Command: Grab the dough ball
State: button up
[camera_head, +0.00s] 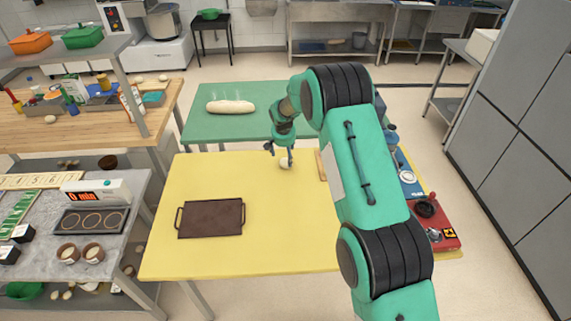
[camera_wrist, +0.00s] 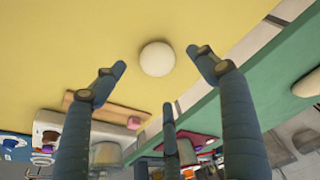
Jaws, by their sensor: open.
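A pale round dough ball (camera_head: 285,163) lies on the yellow table (camera_head: 290,230), near its far edge. In the wrist view the dough ball (camera_wrist: 157,59) sits between the spread fingertips of my gripper (camera_wrist: 160,85). My gripper also shows in the head view (camera_head: 281,155), right at the ball and partly over it. The fingers are open and hold nothing. A gap shows between each finger and the ball in the wrist view. How high the fingertips are above the table is hard to tell.
A dark brown tray (camera_head: 211,218) with handles lies on the yellow table at left. A wooden board (camera_wrist: 108,112) and a red burner (camera_head: 435,225) are on the table's right side. A long loaf (camera_head: 230,107) lies on the green table (camera_head: 205,128) behind. Clear table surrounds the ball's left.

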aim_at(285, 160)
jog(key=shift+f, duration=0.1)
jog(key=shift+b+x, duration=0.4)
jog(key=shift+x, duration=2.1)
jog(key=shift+s, duration=0.1)
jog(key=c, duration=1.1)
